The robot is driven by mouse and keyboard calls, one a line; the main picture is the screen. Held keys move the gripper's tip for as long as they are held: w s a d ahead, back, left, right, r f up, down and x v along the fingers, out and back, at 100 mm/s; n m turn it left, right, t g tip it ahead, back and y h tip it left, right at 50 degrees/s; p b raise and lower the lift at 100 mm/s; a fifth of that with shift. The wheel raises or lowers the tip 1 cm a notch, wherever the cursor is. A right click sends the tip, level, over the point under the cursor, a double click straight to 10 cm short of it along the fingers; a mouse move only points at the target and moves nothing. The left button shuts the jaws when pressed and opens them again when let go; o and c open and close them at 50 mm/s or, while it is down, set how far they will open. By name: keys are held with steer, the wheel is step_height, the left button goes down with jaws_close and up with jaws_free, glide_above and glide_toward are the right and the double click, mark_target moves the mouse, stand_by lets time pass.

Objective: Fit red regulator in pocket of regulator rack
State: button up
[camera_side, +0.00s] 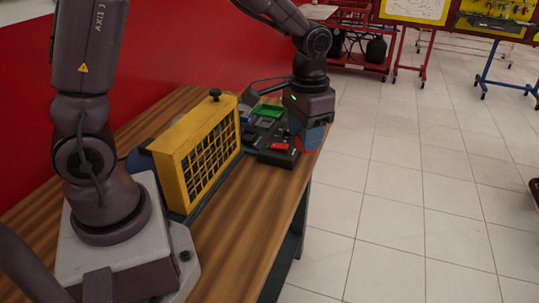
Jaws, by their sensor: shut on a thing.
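My gripper (308,138) is at the far right end of the wooden table, pointing down. Blue parts show below its dark body, and it is shut. A thin red edge, seemingly the red regulator (304,150), shows at the fingertips; most of it is hidden. A black rack (270,157), seemingly the regulator rack, lies just left of the gripper with a small red piece (279,147) on it. The pocket cannot be made out. Whether the held part touches the rack cannot be told.
A yellow framed grille unit (196,155) with a black knob stands upright left of the rack. Behind the rack are a green tray (268,110) and small grey and dark parts. The wooden table (236,237) is bare at the front; its right edge is close to the gripper.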

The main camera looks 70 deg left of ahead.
step_height(320, 180, up, 2)
steer(key=shift+r, duration=0.1)
steer(key=w+a+m, duration=0.3)
steer(key=w+a, duration=0.1)
steer(key=a, duration=0.6)
steer(key=s+a+m, duration=0.3)
steer(key=a+m, duration=0.3)
steer(key=a, duration=2)
step_height(320, 180, down, 12)
steer(key=shift+a+r, duration=0.2)
steer(key=shift+r, duration=0.05)
steer(key=shift+s, duration=0.1)
step_height(320, 180, down, 10)
steer(key=shift+r, duration=0.2)
